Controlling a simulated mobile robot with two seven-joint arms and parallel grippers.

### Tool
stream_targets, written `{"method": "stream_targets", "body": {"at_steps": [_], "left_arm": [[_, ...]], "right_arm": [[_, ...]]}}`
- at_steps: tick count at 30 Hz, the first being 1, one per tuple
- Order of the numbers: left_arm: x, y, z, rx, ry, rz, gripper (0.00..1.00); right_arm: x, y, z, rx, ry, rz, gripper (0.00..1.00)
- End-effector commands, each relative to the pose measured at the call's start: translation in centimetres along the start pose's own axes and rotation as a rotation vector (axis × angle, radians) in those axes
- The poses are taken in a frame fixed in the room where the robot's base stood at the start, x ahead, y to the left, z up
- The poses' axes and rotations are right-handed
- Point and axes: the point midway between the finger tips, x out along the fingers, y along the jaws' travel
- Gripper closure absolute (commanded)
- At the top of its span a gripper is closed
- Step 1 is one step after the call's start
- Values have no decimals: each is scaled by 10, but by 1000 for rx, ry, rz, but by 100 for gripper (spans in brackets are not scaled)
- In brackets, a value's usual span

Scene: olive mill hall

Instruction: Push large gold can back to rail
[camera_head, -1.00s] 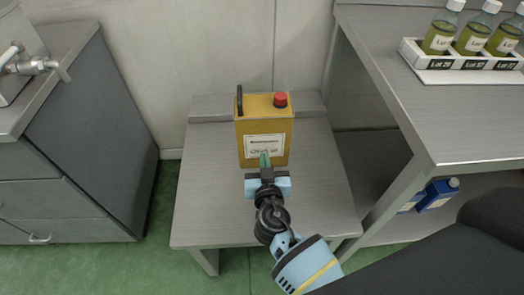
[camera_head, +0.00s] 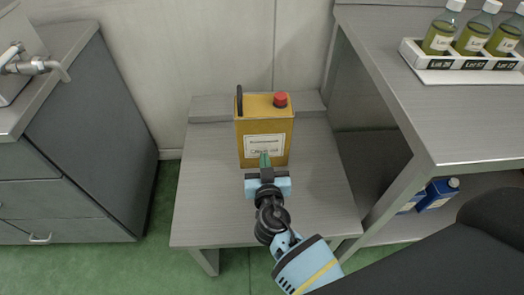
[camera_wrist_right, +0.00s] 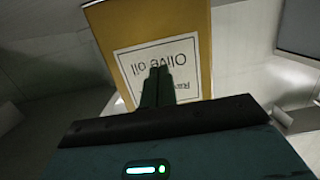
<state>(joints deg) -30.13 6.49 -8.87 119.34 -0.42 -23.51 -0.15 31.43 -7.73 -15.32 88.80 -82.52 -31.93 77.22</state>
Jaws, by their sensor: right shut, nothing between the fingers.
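The large gold can (camera_head: 253,124), with a red cap, a dark handle and a white olive oil label, stands upright on a low grey metal stand. The raised rail (camera_head: 207,108) runs along the back of the stand, at the can's rear. My right gripper (camera_head: 265,158) is shut and empty, its fingertips at the lower part of the label. In the right wrist view the can (camera_wrist_right: 200,20) fills the upper middle, and the shut fingers (camera_wrist_right: 159,75) overlap its label. Whether they touch it is hard to tell. My left gripper is not in view.
The stand's top (camera_head: 205,190) is clear on both sides of the can. A grey bench (camera_head: 440,110) at right carries a white rack (camera_head: 460,62) of several bottles. A blue container (camera_head: 437,192) sits on its lower shelf. A grey cabinet (camera_head: 90,140) stands at left.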

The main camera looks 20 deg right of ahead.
Motion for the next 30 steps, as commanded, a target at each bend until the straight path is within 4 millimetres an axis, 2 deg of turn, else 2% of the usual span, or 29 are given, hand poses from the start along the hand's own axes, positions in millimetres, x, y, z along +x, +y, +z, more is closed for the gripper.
{"method": "stream_targets", "body": {"at_steps": [14,30], "left_arm": [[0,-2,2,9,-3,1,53],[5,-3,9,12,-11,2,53]], "right_arm": [[1,0,0,0,0,0,100],[24,0,-3,1,0,1,100]]}}
